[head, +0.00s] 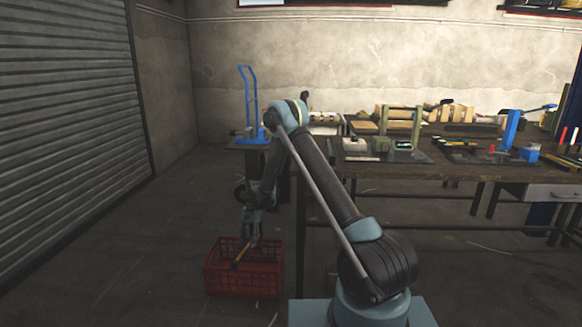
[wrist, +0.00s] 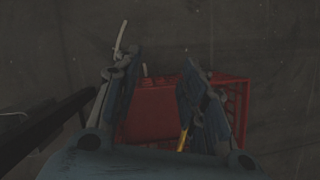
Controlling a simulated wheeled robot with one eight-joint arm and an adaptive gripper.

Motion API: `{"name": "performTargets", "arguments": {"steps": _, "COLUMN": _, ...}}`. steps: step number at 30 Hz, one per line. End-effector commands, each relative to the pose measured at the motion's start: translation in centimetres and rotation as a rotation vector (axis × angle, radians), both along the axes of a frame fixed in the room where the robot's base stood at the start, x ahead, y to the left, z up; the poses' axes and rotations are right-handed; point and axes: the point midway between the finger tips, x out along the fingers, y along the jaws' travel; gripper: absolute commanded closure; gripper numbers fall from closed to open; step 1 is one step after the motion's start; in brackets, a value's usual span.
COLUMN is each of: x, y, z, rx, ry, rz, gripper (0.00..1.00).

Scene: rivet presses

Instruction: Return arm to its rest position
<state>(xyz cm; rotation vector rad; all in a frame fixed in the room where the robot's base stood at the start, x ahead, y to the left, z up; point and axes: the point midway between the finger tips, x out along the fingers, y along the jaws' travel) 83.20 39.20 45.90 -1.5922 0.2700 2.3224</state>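My arm (head: 320,180) reaches up and over, with its forearm hanging down left of the workbench. My gripper (head: 252,236) points down just above the red crate (head: 215,283) on the floor. In the wrist view the fingers of my gripper (wrist: 162,62) are spread apart with nothing seen between them but the red crate (wrist: 150,106) below. A yellow-handled tool (head: 241,254) leans in the crate; a bit of yellow (wrist: 182,140) also shows beside the right finger, partly hidden by it.
The workbench (head: 450,172) on the right holds presses and several small tools. A blue-framed device (head: 250,95) stands behind my forearm. A shutter door (head: 65,120) lines the left. The floor (head: 150,250) between door and crate is clear.

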Motion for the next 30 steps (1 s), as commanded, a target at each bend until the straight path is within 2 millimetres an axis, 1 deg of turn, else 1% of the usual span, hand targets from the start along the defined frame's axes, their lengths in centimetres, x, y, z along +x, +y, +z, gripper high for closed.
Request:
{"name": "performTargets", "arguments": {"steps": 1, "x": 0.0, "y": -0.4, "z": 0.9, "rx": 0.001, "ry": -0.005, "rz": 0.001, "gripper": 0.62}}
{"name": "performTargets", "arguments": {"steps": 5, "x": 0.2, "y": -1.3, "z": 3.1, "rx": 0.006, "ry": -0.020, "rz": 0.007, "gripper": 0.62}}
{"name": "performTargets", "arguments": {"steps": 8, "x": 0.4, "y": -2.5, "z": 5.5, "rx": 0.010, "ry": -0.035, "rz": 0.012, "gripper": 0.62}}
{"name": "performTargets", "arguments": {"steps": 12, "x": 0.3, "y": -4.5, "z": 9.5, "rx": 0.018, "ry": -0.063, "rz": 0.024, "gripper": 0.62}}
{"name": "performTargets", "arguments": {"steps": 16, "x": 0.0, "y": -6.5, "z": 13.1, "rx": 0.023, "ry": -0.092, "rz": 0.034, "gripper": 0.62}}
{"name": "performTargets", "arguments": {"steps": 18, "x": -0.4, "y": -7.6, "z": 15.1, "rx": 0.027, "ry": -0.106, "rz": 0.041, "gripper": 0.62}}
{"name": "performTargets", "arguments": {"steps": 24, "x": -1.7, "y": -10.8, "z": 20.0, "rx": 0.032, "ry": -0.148, "rz": 0.061, "gripper": 0.62}}
{"name": "performTargets", "arguments": {"steps": 30, "x": -3.5, "y": -13.9, "z": 24.0, "rx": 0.034, "ry": -0.186, "rz": 0.078, "gripper": 0.62}}
